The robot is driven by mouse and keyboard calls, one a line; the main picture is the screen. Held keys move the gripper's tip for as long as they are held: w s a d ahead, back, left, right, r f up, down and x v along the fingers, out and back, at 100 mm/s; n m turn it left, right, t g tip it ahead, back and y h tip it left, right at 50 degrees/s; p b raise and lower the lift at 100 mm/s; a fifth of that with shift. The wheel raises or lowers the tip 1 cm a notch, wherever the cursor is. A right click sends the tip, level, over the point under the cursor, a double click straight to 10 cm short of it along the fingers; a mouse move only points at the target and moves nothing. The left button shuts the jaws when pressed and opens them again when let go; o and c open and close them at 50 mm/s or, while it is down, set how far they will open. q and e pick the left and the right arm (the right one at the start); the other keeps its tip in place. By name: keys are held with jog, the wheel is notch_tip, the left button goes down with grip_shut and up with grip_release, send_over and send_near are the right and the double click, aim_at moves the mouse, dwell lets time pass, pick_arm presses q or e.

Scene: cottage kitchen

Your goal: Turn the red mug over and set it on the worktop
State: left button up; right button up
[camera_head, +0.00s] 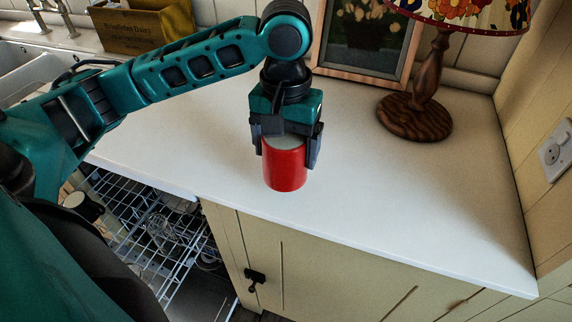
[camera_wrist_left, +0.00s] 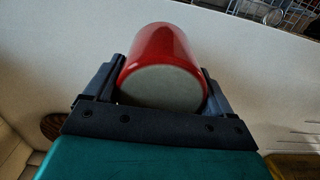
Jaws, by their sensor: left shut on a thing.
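The red mug (camera_head: 285,172) is held over the white worktop (camera_head: 390,195), near its front edge. My left gripper (camera_head: 287,150) points down from above, with its fingers shut on the mug's two sides. A flat pale grey round face of the mug is turned up toward the gripper; it looks like the base, so the mug appears upside down. In the left wrist view the mug (camera_wrist_left: 160,62) sits between the fingers, grey face toward the camera. Its lower rim and handle do not show. I cannot tell whether it touches the worktop. My right gripper is out of view.
A lamp with a wooden base (camera_head: 414,118) and a framed picture (camera_head: 365,40) stand at the back. A wooden box (camera_head: 143,30) stands back left near the sink. An open dishwasher rack (camera_head: 165,240) lies below the worktop, left. The worktop's right side is clear.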

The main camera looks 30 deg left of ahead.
aim_at(287, 133)
pick_arm(q)
notch_tip(287, 133, down, 5)
jog(key=shift+r+b, duration=0.1)
jog(key=shift+b, duration=0.3)
jog(key=o, duration=1.1)
notch_tip(287, 133, up, 10)
jog(key=shift+w+r+p, duration=0.1)
jog(key=shift+r+p, duration=0.1)
jog(key=shift+p, duration=0.4)
jog(key=shift+r, duration=0.8)
